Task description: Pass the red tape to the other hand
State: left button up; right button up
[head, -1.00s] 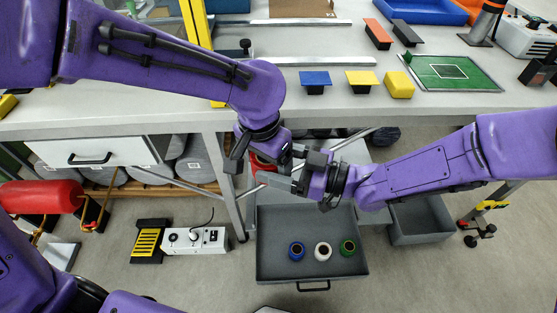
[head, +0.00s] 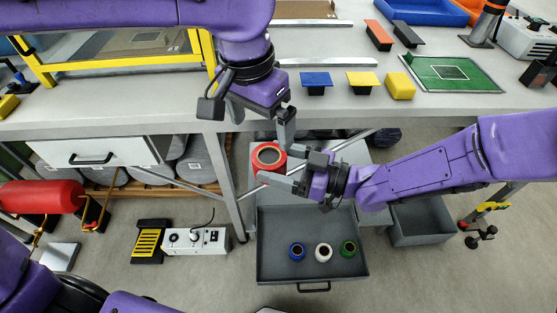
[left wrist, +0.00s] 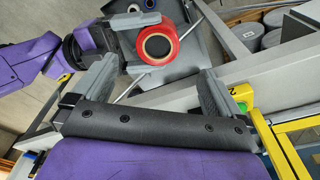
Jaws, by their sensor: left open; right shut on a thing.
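The red tape (head: 256,161) is a roll with a tan core, held in the air at the middle of the head view. My right gripper (head: 286,170), coming from the right, is shut on it. My left gripper (head: 262,116) is open and empty, just above and behind the tape, with one finger close to its upper right. In the left wrist view, the red tape (left wrist: 174,43) lies beyond and between my left gripper's spread fingers (left wrist: 160,95), with my right gripper's fingers (left wrist: 138,22) across it. Whether the left fingers touch it is unclear.
A grey tray (head: 309,268) below holds blue, white and green rolls. The workbench edge (head: 350,114) is close behind the grippers, with blue and yellow blocks (head: 361,79) on top. A yellow frame (head: 110,62) stands behind the left arm. A grey bin (head: 420,238) is at right.

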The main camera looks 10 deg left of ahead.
pick_arm(q)
jog(key=w+a+f+n+y, duration=0.2)
jog(key=w+a+f+n, duration=0.3)
jog(key=a, duration=0.4)
jog(key=s+f+n+g+h, duration=0.1)
jog(key=s+f+n+h, duration=0.1)
jog(key=f, duration=1.2)
jog(key=s+f+n+h, duration=0.1)
jog(key=s+f+n, duration=0.15)
jog(key=f, duration=1.05)
jog(key=s+a+f+n+t+y, duration=0.1)
jog(key=s+a+f+t, duration=0.1)
jog(key=s+f, duration=0.95)
jog(key=s+a+f+y, duration=0.1)
jog(key=s+a+y, duration=0.2)
jog(key=s+a, duration=0.4)
jog(key=shift+s+a+f+n+t+y, duration=0.15)
jog(key=shift+s+n+t+y, duration=0.25)
jog(key=shift+s, duration=0.2)
